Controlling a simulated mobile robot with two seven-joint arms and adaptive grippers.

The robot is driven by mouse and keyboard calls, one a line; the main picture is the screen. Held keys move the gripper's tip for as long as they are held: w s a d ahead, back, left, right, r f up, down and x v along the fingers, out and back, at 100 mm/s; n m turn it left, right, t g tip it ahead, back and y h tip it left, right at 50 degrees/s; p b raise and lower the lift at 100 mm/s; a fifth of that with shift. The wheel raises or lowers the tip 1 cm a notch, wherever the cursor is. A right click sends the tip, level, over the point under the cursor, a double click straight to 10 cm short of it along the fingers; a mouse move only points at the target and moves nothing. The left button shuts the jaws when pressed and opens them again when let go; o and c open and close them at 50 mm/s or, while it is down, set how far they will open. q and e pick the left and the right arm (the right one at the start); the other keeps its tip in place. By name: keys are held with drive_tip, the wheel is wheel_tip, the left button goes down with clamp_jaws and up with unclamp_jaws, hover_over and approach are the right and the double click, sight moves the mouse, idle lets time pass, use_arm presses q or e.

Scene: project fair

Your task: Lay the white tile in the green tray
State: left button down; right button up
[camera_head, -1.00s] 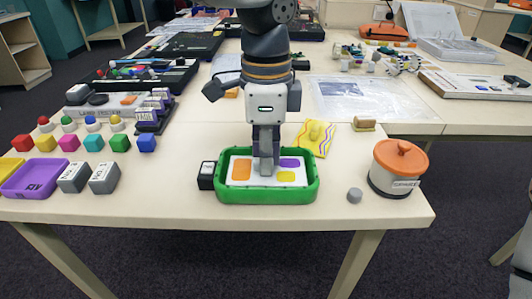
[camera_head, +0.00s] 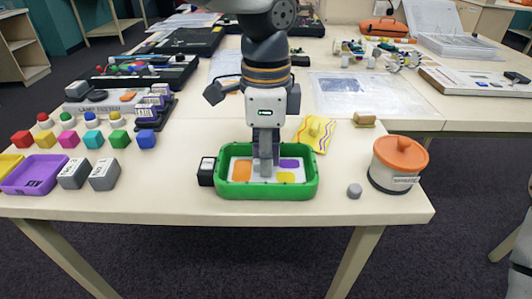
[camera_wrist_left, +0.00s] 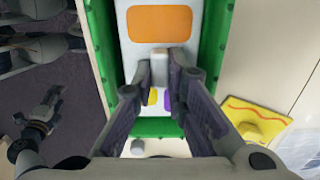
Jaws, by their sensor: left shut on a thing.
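The white tile (camera_head: 242,171) has orange, purple and yellow patches and a small grey grip block at its middle. It lies level inside the walls of the green tray (camera_head: 310,188) in the head view. My left gripper (camera_head: 265,170) points down and is shut on the grip block. The wrist view shows the two fingers (camera_wrist_left: 164,75) on either side of the block, with the tile (camera_wrist_left: 207,40) between the tray's green walls (camera_wrist_left: 102,45). The fingers hide part of the tile. I cannot tell whether it touches the tray floor.
A black box (camera_head: 206,171) stands close against the tray's left side. A yellow patterned cloth (camera_head: 317,132) lies behind right. A grey knob (camera_head: 354,190) and an orange-lidded pot (camera_head: 397,165) stand to the right. Coloured cubes and a purple tray (camera_head: 35,174) are left.

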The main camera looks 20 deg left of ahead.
use_arm(q)
drive_tip(key=shift+f, duration=0.2)
drive_tip(key=c, duration=1.1)
unclamp_jaws()
drive_tip(key=shift+r, duration=3.5)
drive_tip(key=shift+f, duration=0.1)
